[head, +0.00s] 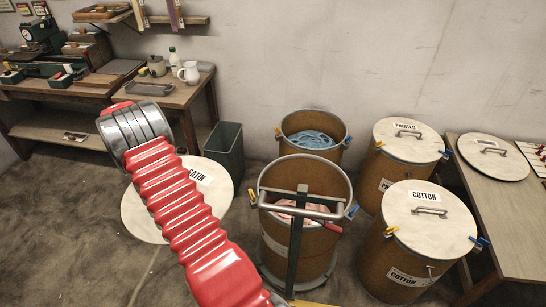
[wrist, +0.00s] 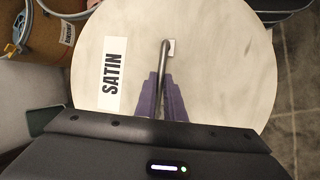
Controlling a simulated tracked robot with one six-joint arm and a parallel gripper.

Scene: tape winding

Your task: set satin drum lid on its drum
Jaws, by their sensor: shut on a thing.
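The satin drum lid (head: 222,195) is a pale round disc with a SATIN label, in the head view partly hidden behind my red arm. In the wrist view the lid (wrist: 225,75) fills most of the picture. My gripper (wrist: 162,82) has its purple fingers shut on the lid's metal bar handle (wrist: 165,50). In the head view the gripper is hidden by the arm. Two drums are lidless: a front one (head: 275,235) with pink cloth, behind a green post with a handlebar, and a rear one (head: 340,147) with blue cloth. I cannot read which is the satin drum.
Lidded drums marked PRINTED (head: 400,170) and COTTON (head: 405,250) stand at right, beside a table (head: 520,220) holding another lid (head: 493,158). A dark green bin (head: 228,145) stands behind the held lid. A workbench (head: 180,98) is at left. Floor at lower left is clear.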

